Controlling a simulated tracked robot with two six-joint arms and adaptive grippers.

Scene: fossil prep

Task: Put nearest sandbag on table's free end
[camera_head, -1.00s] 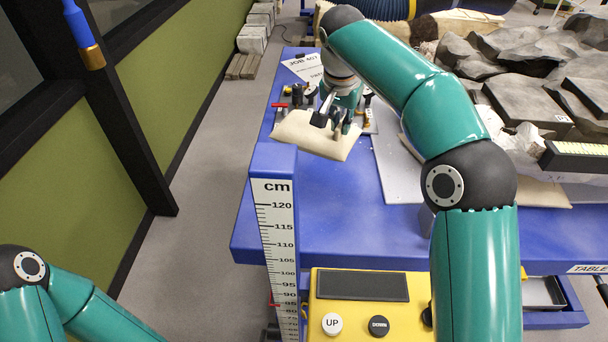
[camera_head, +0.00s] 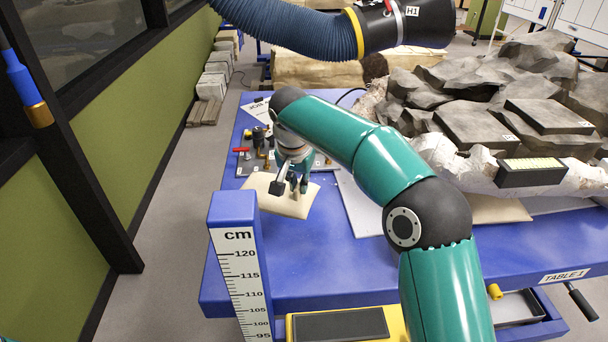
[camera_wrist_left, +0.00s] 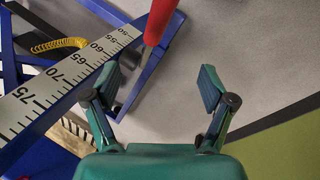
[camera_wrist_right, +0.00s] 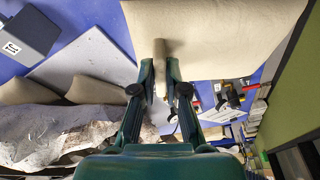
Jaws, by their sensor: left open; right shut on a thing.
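A cream sandbag (camera_head: 291,205) lies at the left end of the blue table (camera_head: 330,265), just behind the height scale. My right gripper (camera_head: 290,186) is over it, shut on the sandbag's strap or edge. In the right wrist view the sandbag (camera_wrist_right: 225,35) fills the top, and the closed fingers (camera_wrist_right: 162,72) pinch a narrow tan part of it. Whether the bag rests fully on the tabletop is hard to tell. My left gripper (camera_wrist_left: 160,95) is open and empty in the left wrist view, above the grey floor; it is not in the head view.
A height scale (camera_head: 240,270) stands at the table's near left corner. A plate with small fittings (camera_head: 255,160) lies behind the sandbag. Grey rocks and a fossil jacket (camera_head: 450,165) fill the right side. A blue hose (camera_head: 300,30) hangs overhead. A grey board (camera_head: 360,205) lies right of the bag.

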